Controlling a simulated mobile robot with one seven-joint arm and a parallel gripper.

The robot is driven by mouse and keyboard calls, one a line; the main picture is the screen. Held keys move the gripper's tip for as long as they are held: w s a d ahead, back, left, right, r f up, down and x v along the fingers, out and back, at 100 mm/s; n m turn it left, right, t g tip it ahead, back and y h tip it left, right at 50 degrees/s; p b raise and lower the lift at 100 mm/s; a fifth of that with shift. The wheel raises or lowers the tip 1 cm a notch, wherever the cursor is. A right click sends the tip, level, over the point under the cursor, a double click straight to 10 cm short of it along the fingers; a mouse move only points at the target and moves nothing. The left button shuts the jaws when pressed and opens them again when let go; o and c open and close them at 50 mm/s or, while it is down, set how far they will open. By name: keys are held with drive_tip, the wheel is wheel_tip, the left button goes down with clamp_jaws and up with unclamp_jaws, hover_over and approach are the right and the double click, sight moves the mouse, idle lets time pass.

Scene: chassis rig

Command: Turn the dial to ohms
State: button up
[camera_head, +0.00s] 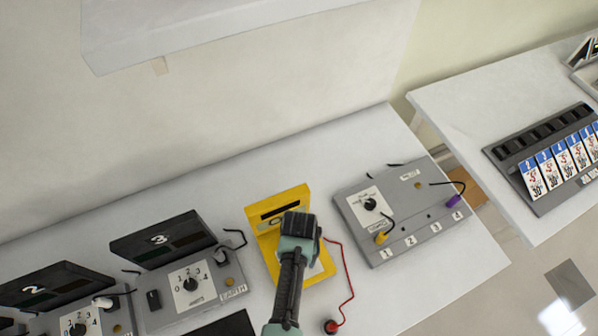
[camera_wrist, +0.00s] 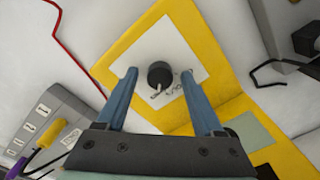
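A yellow meter (camera_head: 262,213) stands on the white bench in the head view, with a dark display strip near its top. My gripper (camera_head: 297,235) is in front of it and hides its dial there. In the wrist view the meter (camera_wrist: 222,62) shows a white label plate (camera_wrist: 185,48) with a round black dial (camera_wrist: 160,72) in its middle. A light pointer mark on the dial faces the lower edge of the picture. The lettering beside it is too small to read. My gripper (camera_wrist: 159,74) is open, its blue fingers on both sides of the dial, apparently apart from it.
A grey box with a dial and numbered terminals (camera_head: 408,215) stands right of the meter. Grey units marked 3 (camera_head: 190,285) and 2 (camera_head: 60,285) stand left. A red lead (camera_head: 346,275) lies between meter and grey box. A shelf (camera_head: 200,25) overhangs.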

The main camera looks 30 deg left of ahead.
wheel_tip(320, 180, up, 13)
drive_tip(key=b, duration=0.1)
idle(0.7)
drive_tip(key=shift+s, duration=0.1)
idle(0.4)
